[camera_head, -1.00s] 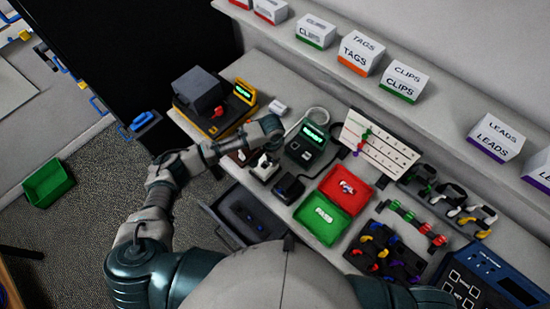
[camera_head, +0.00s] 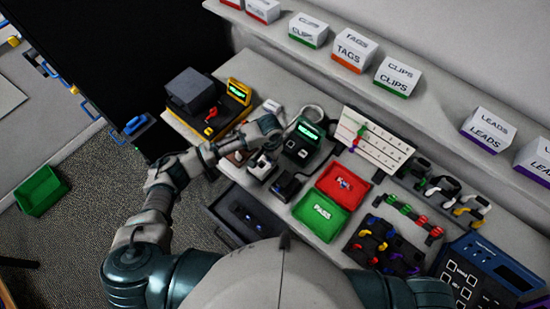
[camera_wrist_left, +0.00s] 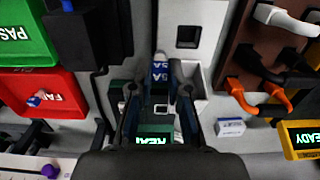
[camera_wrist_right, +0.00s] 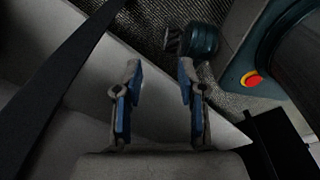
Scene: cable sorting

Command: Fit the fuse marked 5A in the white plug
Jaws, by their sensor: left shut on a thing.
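My left gripper (camera_wrist_left: 160,90) is shut on a small fuse (camera_wrist_left: 160,72) with a blue band marked 5A. In the left wrist view it is above a pale grey surface beside the green tester (camera_wrist_left: 155,134). In the head view the hand hides the fingertips and the fuse. A white plug (camera_head: 262,160) appears to sit on a dark base just in front of that hand; its details are too small to tell. My right gripper (camera_wrist_right: 156,100) is open and empty, away from the bench items.
The red FAIL tray (camera_head: 330,194) and green PASS tray (camera_head: 309,225) lie to the right. A yellow-and-black tester (camera_head: 238,92) is at the back left. A dark open drawer (camera_head: 228,221) lies in front. Cable racks and a blue device (camera_head: 465,262) fill the right.

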